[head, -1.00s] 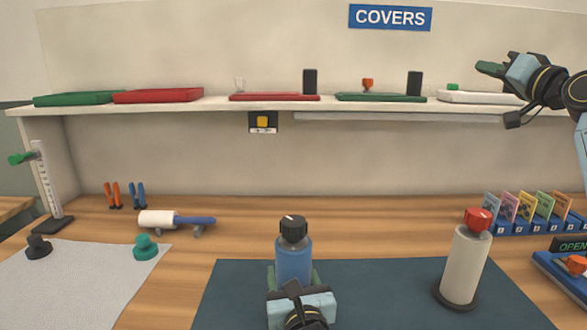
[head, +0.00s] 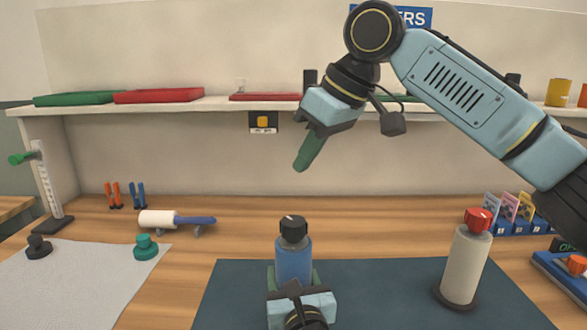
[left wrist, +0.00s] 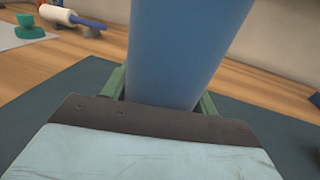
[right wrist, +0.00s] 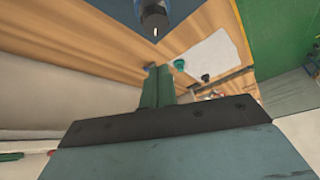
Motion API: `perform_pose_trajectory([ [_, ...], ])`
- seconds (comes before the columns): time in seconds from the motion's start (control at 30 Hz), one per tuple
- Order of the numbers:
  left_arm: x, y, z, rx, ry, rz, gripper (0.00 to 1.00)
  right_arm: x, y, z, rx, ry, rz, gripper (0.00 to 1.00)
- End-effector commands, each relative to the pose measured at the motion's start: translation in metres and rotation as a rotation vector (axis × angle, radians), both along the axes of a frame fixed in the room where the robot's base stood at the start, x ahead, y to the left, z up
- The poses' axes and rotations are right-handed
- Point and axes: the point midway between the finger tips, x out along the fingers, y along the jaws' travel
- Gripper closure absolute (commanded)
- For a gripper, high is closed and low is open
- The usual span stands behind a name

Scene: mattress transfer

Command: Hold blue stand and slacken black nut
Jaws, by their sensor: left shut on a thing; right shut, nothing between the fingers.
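The blue stand (head: 294,262) is upright on the dark mat, with the black nut (head: 293,229) on its top. My left gripper (head: 301,290) is shut on the blue stand low down; in the left wrist view the stand (left wrist: 185,50) rises between its green fingers (left wrist: 205,102). My right gripper (head: 306,155) is shut and empty, in the air above and behind the black nut, its green fingers pointing down. In the right wrist view the black nut (right wrist: 154,18) shows at the top, apart from the shut fingers (right wrist: 157,88).
A white stand with a red knob (head: 466,262) is upright on the right of the dark mat (head: 390,290). A white roller with a blue handle (head: 180,220) lies left. A shelf (head: 180,104) with trays runs behind. The mat between the stands is clear.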

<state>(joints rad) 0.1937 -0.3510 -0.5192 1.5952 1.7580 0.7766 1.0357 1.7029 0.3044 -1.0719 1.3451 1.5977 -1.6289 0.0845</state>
Motion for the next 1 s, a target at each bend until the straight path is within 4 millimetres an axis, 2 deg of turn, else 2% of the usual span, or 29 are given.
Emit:
perform_pose_trajectory([
  [0.1, 0.000, -0.001, 0.004, -0.001, -0.007, -0.001, 0.96, -0.018, 0.001, -0.017, -0.140, 0.044, 0.028, 1.00],
  [0.27, 0.000, -0.001, 0.004, -0.001, -0.007, -0.001, 0.96, -0.029, -0.001, -0.028, -0.229, 0.076, 0.042, 1.00],
  [0.47, 0.000, -0.001, 0.004, -0.001, -0.007, -0.001, 0.96, -0.030, -0.003, -0.045, -0.242, 0.082, 0.043, 1.00],
  [0.8, 0.000, -0.001, 0.004, -0.001, -0.007, -0.001, 0.96, -0.030, -0.002, -0.086, -0.239, 0.083, 0.043, 1.00],
  [1.0, 0.000, -0.001, 0.004, -0.001, -0.007, -0.001, 0.96, -0.030, -0.002, -0.098, -0.237, 0.081, 0.045, 1.00],
])
